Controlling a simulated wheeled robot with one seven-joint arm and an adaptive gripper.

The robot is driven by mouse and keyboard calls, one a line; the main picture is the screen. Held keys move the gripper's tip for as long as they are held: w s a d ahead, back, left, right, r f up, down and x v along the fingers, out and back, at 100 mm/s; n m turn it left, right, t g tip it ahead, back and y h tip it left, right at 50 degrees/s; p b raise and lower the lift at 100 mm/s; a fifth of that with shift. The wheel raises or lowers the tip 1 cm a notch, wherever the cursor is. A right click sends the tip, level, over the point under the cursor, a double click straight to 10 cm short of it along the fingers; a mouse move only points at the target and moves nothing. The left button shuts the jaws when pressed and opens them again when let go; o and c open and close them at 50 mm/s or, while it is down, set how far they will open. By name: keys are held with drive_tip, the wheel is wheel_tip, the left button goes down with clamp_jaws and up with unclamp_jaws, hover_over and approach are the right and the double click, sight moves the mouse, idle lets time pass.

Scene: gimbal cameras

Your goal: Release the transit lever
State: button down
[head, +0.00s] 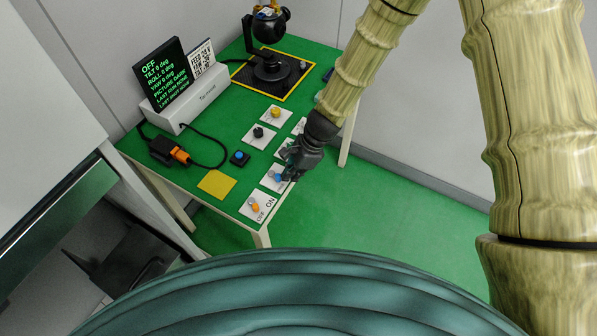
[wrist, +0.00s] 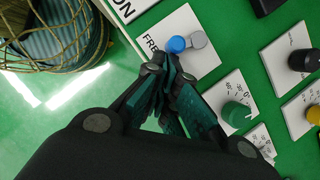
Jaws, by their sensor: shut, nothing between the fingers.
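The lever with a blue knob (head: 278,177) sits on a white plate near the right edge of the green table. In the wrist view the blue knob (wrist: 175,45) lies left of its round grey pivot (wrist: 198,40). The letters "FRE" show on the plate (wrist: 187,22) left of the knob; the rest of the lettering is hidden. My gripper (head: 289,174) is over this plate, and in the wrist view its fingers (wrist: 166,68) are shut and empty, with tips just short of the knob. I cannot tell whether they touch it.
An orange-knobbed lever marked ON/OFF (head: 254,206) is at the near corner. A green knob (wrist: 236,113), a black knob (wrist: 304,60) and a blue button (head: 239,157) are nearby. A display (head: 167,76) reads OFF. The gimbal (head: 271,66) stands at the back.

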drive_tip(key=shift+w+a, duration=0.15)
drive_tip(key=shift+w, duration=0.05)
idle(0.3)
drive_tip(key=shift+w+a+p, duration=0.25)
drive_tip(key=shift+w+p, duration=0.1)
drive_tip(key=shift+w, duration=0.1)
drive_tip(key=p+v, duration=0.7)
drive_tip(key=v, duration=0.3)
drive_tip(key=shift+s, duration=0.5)
